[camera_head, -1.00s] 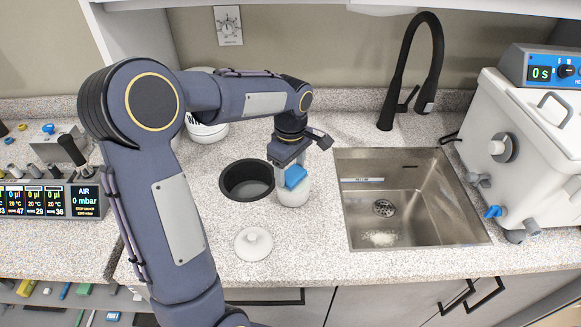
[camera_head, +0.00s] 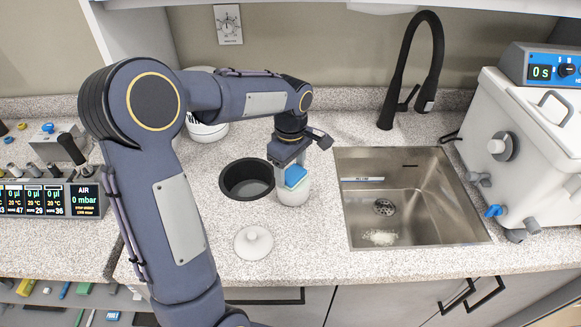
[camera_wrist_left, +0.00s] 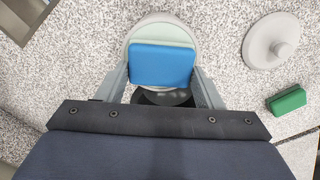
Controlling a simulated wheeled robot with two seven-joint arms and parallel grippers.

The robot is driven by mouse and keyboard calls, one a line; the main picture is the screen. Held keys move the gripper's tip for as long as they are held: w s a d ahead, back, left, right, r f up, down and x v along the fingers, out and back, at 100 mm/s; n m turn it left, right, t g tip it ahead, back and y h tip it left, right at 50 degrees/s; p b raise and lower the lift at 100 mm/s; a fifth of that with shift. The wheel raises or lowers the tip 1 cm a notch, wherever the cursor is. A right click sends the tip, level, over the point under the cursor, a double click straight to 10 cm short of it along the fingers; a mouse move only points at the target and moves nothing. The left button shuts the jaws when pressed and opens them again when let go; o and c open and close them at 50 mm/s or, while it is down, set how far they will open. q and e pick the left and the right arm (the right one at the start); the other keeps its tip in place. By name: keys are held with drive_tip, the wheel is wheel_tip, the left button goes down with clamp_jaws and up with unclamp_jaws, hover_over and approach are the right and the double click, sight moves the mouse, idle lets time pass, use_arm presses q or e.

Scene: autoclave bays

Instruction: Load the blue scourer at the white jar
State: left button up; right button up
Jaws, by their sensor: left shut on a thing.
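The blue scourer (camera_head: 296,175), a small block with a pale layer along one edge, is between the fingers of my left gripper (camera_head: 291,168), which is shut on it. It also shows in the left wrist view (camera_wrist_left: 162,66). The white jar (camera_head: 293,197) stands on the counter right under the gripper. In the wrist view the scourer lies across the jar's round mouth (camera_wrist_left: 160,19); I cannot tell whether it touches the rim. The jar's white lid (camera_head: 253,243) lies apart on the counter, nearer the front. My right gripper is not in view.
A dark round well (camera_head: 247,180) is sunk in the counter left of the jar. A steel sink (camera_head: 415,205) with a black tap (camera_head: 410,70) is to the right. A green block (camera_wrist_left: 287,101) shows near the lid. A white autoclave (camera_head: 530,140) stands far right.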

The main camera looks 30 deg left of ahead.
sight(290, 172)
use_arm(q)
wheel_tip(290, 172, up, 7)
drive_tip(key=p, duration=0.5)
drive_tip(key=shift+p, duration=0.3)
drive_tip(key=shift+s+f, duration=0.1)
drive_tip(key=shift+f, duration=0.05)
idle(0.7)
